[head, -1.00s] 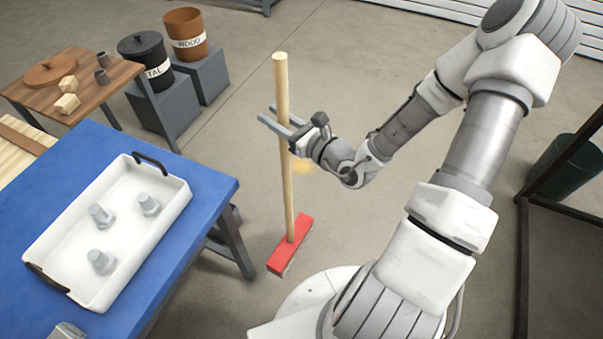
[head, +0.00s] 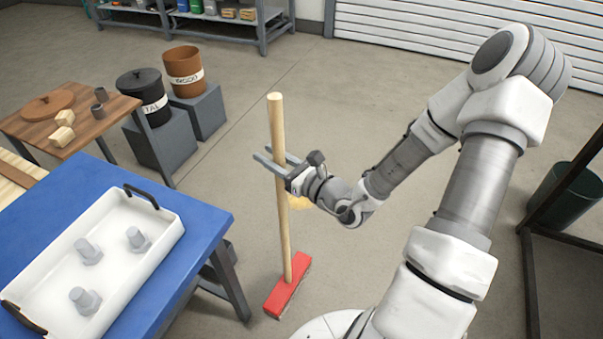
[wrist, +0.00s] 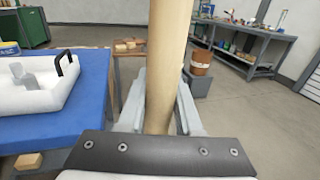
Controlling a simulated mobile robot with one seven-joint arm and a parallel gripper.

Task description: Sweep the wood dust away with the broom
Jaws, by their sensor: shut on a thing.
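The broom has a pale wooden handle (head: 278,190) and a red head (head: 288,284) at floor level. It stands nearly upright. My gripper (head: 278,162) is shut on the handle at about its upper third. In the wrist view the handle (wrist: 167,65) rises between the two fingers. The wood dust (head: 299,202) is a small yellowish patch on the floor behind the handle, partly hidden by my wrist. The bristles are too small to make out.
A blue table (head: 190,215) with a white tray (head: 165,240) of bolts stands left of the broom. Bins labelled WOOD (head: 185,70) and METAL (head: 142,92) stand on grey blocks at the back. A dark green bin (head: 562,195) stands right. Open floor lies behind the broom.

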